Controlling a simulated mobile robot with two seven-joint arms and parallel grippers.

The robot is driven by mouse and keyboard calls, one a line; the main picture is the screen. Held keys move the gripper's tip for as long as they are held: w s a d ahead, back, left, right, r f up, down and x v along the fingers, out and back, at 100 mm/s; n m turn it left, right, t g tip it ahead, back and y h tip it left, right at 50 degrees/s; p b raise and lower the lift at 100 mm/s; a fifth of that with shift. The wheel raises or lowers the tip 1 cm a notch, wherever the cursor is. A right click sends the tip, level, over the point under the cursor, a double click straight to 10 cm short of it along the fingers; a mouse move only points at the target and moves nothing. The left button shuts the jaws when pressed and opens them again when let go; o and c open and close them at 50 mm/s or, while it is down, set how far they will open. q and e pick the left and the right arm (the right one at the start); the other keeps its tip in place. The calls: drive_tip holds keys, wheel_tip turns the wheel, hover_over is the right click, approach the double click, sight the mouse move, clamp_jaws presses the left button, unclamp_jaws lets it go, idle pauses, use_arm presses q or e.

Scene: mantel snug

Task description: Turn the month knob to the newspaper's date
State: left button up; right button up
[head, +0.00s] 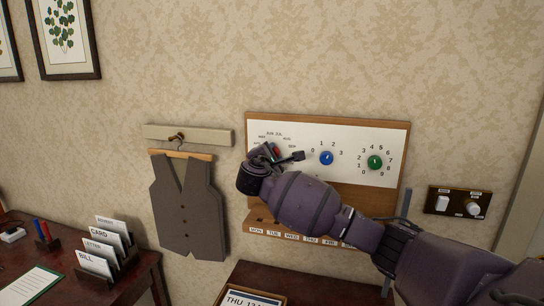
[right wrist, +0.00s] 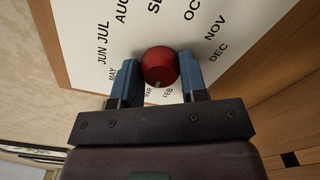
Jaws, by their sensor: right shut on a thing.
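The red month knob (right wrist: 160,64) sits on a white dial panel (head: 340,140) on the wall, ringed by month names. My right gripper (right wrist: 160,76) has a finger on each side of the knob and is shut on it. A small pale mark shows on the knob's lower edge in the right wrist view, near MAR and FEB. In the head view the knob (head: 276,148) is partly hidden by my gripper. A framed paper (head: 250,299) at the bottom edge reads "THU 13" and then a cut-off month starting with A. My left gripper is not in view.
A blue knob (head: 326,158) and a green knob (head: 375,162), ringed by digits, sit to the right. Weekday labels (head: 292,237) line a ledge below. A grey vest (head: 187,206) hangs at left; a switch plate (head: 459,203) is at right.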

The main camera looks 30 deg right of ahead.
drive_tip(key=shift+f, duration=0.1)
drive_tip(key=o, duration=0.9)
drive_tip(key=shift+a, duration=0.1)
drive_tip(key=b+v, duration=0.1)
drive_tip(key=v, duration=0.9)
drive_tip(key=shift+s+a, duration=0.25)
drive_tip(key=shift+s, duration=0.1)
